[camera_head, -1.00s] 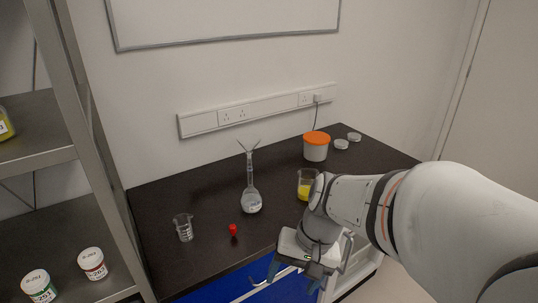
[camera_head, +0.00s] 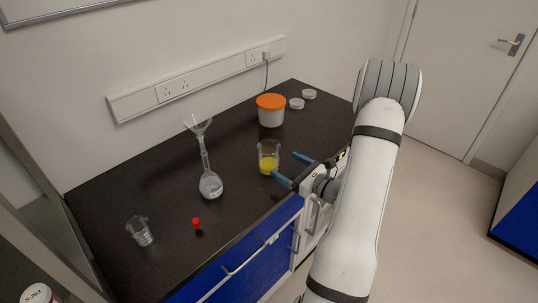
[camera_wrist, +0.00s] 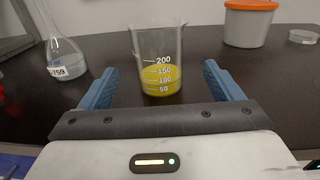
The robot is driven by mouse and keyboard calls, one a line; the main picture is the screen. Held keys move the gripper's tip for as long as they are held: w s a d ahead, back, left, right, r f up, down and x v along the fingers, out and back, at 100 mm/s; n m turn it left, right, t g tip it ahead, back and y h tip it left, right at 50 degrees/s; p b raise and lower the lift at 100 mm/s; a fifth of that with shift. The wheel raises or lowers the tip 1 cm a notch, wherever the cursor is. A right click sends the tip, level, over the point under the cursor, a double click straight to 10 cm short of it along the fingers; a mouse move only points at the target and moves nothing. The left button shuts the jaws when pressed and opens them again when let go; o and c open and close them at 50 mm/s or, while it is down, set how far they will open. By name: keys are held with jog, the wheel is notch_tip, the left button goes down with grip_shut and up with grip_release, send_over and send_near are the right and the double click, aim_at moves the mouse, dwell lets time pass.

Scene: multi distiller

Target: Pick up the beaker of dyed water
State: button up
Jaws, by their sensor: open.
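The beaker of dyed water (camera_head: 268,160) is clear glass with yellow liquid in its lower part. It stands upright on the dark bench top. In the wrist view the beaker (camera_wrist: 158,62) stands straight ahead, a little beyond the fingertips and centred between them. My gripper (camera_head: 290,169) is at the bench's front edge, level and pointing at the beaker. Its two blue fingers are spread, with nothing between them in the wrist view (camera_wrist: 160,85).
A volumetric flask with a funnel (camera_head: 209,183), a red stopper (camera_head: 196,223) and an empty small beaker (camera_head: 141,231) stand left of the beaker. An orange-lidded tub (camera_head: 270,112) and petri dishes (camera_head: 297,103) are behind it. Blue drawers (camera_head: 250,262) are below the bench.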

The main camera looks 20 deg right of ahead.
aim_at(277, 162)
jog(key=shift+w, duration=0.35)
jog(key=shift+h, duration=0.3)
jog(key=x, duration=0.2)
jog(key=p+x, duration=0.1)
jog(key=x, duration=0.1)
jog(key=p+x, duration=0.1)
jog(key=x, duration=0.1)
jog(key=shift+w+a+f, duration=0.25)
jog(key=shift+a+f, duration=0.05)
jog(key=shift+a, duration=0.15)
jog(key=shift+c, duration=0.3)
jog(key=c, duration=1.1)
jog(key=shift+r, duration=0.1)
